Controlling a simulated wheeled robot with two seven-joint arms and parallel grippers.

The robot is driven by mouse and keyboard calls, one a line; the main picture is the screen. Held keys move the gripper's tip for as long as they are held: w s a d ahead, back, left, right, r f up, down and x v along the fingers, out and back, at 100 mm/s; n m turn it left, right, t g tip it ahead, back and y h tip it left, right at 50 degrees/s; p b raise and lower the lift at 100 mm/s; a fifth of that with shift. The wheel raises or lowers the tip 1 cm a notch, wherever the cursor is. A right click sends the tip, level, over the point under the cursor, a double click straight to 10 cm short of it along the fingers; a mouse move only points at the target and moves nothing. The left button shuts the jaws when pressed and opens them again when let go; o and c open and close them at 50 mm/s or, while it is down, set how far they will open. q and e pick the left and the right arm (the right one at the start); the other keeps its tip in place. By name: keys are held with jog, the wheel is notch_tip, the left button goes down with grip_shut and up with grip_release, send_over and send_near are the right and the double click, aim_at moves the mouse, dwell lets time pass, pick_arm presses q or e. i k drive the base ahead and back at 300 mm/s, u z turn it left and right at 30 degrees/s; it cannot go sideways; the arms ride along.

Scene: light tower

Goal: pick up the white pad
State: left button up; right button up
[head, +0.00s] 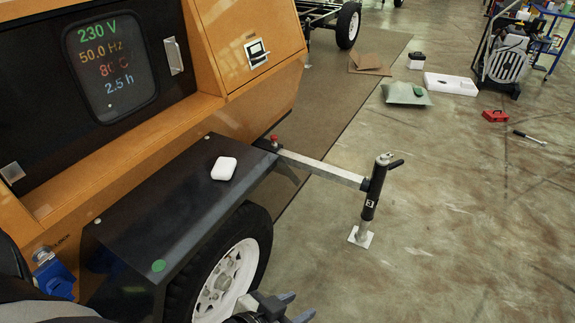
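A small white pad (224,168) with rounded edges lies flat on the black fender (165,215) above the trailer's wheel. My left gripper (297,306) shows at the bottom edge, in front of the wheel and lower in the picture than the pad. Its two bluish fingertips are apart with nothing visible between them, and it is well clear of the pad. The rest of this gripper is partly cut off by the frame. My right gripper is not in view.
The orange trailer body (225,45) with a display panel (110,62) rises behind the fender. A black jack (373,195) on a white foot plate (361,237) stands to the right, joined by a grey bar (320,170). The floor right of it is open.

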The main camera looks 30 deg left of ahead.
aim_at(224, 169)
jog(key=z, duration=0.75)
jog(key=i, duration=0.8)
jog(key=u, duration=3.6)
jog(key=i, duration=0.5)
